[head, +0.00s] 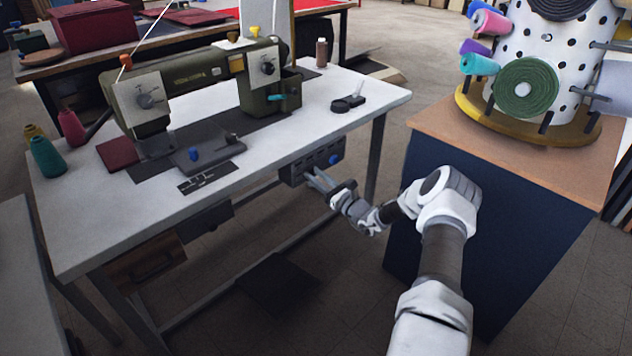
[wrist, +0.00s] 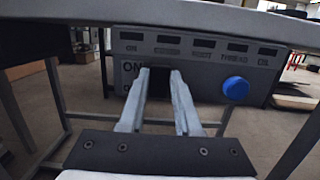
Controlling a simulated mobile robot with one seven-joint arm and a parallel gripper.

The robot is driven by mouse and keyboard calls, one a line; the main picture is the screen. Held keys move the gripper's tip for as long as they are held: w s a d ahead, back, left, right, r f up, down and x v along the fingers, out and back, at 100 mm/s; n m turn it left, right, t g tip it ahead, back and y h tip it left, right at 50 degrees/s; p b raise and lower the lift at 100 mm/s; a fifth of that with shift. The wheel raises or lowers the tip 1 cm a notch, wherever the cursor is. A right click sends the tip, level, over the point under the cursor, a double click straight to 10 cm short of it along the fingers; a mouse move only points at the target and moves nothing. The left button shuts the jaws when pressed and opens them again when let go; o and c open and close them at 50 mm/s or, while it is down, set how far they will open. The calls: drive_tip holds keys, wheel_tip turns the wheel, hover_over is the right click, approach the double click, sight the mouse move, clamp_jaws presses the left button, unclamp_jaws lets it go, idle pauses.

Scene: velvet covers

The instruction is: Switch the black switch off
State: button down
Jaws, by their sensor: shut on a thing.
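The black switch (wrist: 160,79) is on the front of a grey control box (wrist: 203,76) under the table edge, beside the letters ON. A second word below ON is mostly hidden by my left finger. My gripper (wrist: 160,88) has its two fingers on either side of the black switch, shut on it. In the head view my gripper (head: 314,178) reaches the front of the control box (head: 300,173) from the right. The switch itself is hard to make out there. Whether it stands at on or off, I cannot tell.
A blue knob (wrist: 235,88) is on the box, right of the switch. The white table (head: 92,222) carries a green sewing machine (head: 190,82) and hangs over the box. A dark blue cabinet (head: 520,225) with a spool stand (head: 545,75) is close to my arm on the right.

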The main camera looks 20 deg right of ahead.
drive_tip(key=shift+f+t+b, duration=0.15)
drive_tip(key=shift+t+b, duration=0.2)
drive_tip(key=shift+t, duration=0.05)
drive_tip(key=c, duration=0.6)
unclamp_jaws()
drive_tip(key=shift+s, duration=0.1)
drive_tip(key=p+v, duration=0.3)
drive_tip(key=v, duration=1.4)
drive_tip(key=shift+d, duration=0.15)
drive_tip(key=shift+s, duration=0.1)
